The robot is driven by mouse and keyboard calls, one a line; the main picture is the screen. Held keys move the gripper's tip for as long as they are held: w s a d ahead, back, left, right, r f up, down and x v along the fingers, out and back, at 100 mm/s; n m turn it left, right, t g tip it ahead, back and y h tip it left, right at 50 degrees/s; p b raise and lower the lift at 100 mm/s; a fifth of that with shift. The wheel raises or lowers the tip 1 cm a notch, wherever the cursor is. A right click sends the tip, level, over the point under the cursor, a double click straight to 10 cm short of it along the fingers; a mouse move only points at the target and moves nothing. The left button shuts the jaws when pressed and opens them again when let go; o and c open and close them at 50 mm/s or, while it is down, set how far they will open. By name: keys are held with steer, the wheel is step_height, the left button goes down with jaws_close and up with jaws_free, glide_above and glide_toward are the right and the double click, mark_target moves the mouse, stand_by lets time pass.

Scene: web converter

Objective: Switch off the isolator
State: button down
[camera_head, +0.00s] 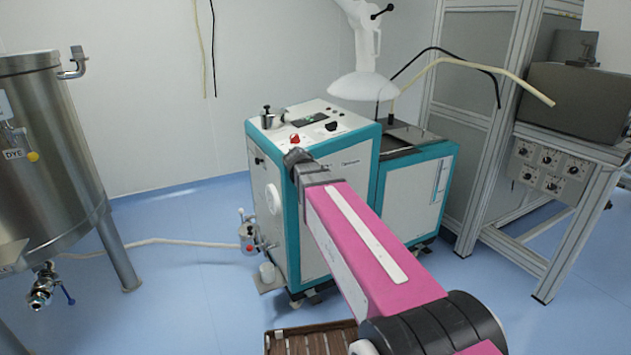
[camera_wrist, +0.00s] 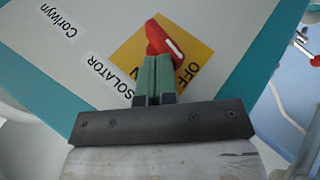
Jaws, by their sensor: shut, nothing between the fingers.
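The isolator is a red rotary knob (camera_wrist: 164,41) with a white stripe on a yellow plate (camera_wrist: 196,60), on a pale panel lettered ISOLATOR. "OFF" is printed on the plate, right of the knob. The knob lies tilted, from upper left to lower right. My gripper (camera_wrist: 157,58) has its green fingers shut together, empty, with the tips right at the lower left side of the knob. I cannot tell whether they touch it. In the head view, my gripper (camera_head: 296,157) is over the near top edge of the teal and white machine (camera_head: 340,170), close to a small red knob (camera_head: 295,139).
A black knob (camera_head: 331,126) and a metal fitting (camera_head: 267,117) stand on the machine top. A white extraction hood (camera_head: 362,85) hangs behind it. A steel dye tank (camera_head: 40,150) is at left. A metal frame with a switch panel (camera_head: 548,165) stands at right.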

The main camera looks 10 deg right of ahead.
steer(key=shift+r, duration=0.75)
steer(key=shift+r, duration=0.1)
steer(key=shift+r, duration=0.25)
steer(key=r, duration=0.1)
steer(key=d+r, duration=0.1)
steer(key=r, duration=0.1)
steer(key=shift+w+r, duration=0.2)
steer(key=v, duration=1)
steer(key=shift+s+a+f, duration=0.15)
steer(key=shift+a+f, duration=0.25)
steer(key=shift+f, duration=0.05)
